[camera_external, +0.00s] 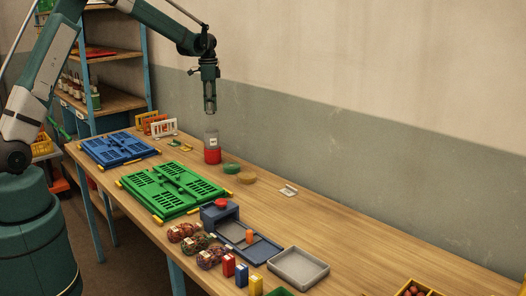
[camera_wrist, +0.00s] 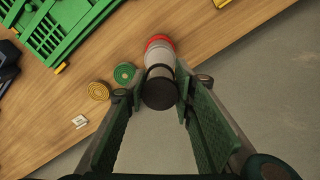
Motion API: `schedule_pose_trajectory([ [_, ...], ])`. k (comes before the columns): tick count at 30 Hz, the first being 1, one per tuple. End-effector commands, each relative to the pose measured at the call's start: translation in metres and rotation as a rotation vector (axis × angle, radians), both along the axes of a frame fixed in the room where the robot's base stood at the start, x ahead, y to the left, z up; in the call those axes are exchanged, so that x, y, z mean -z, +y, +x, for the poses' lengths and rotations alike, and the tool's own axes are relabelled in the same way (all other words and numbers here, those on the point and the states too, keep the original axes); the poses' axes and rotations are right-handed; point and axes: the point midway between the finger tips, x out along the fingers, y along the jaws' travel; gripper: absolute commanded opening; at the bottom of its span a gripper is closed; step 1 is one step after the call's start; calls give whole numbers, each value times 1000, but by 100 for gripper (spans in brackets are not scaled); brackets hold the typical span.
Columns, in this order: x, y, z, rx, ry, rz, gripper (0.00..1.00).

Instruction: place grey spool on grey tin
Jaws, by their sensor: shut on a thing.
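My gripper (camera_external: 210,110) is above the back of the table, pointing down. In the wrist view the dark top (camera_wrist: 159,93) sits between my fingertips (camera_wrist: 158,95), with the red part (camera_wrist: 160,42) beyond.
Green (camera_external: 231,168) and tan (camera_external: 246,178) coils lie near the held thing. Green (camera_external: 172,189) and blue (camera_external: 119,150) crates lie left. A blue-grey box with a red button (camera_external: 220,205) and several mesh sacks (camera_external: 211,257) are near the front. The wall stands behind; the right-middle table is clear.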

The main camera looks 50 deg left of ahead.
Motion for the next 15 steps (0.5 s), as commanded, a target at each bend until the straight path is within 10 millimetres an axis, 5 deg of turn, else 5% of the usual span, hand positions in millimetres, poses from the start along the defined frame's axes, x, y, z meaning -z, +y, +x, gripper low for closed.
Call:
schedule_pose_trajectory([
  [7,33,0,0,0,0,0,14],
  [15,42,0,0,0,0,0,14],
])
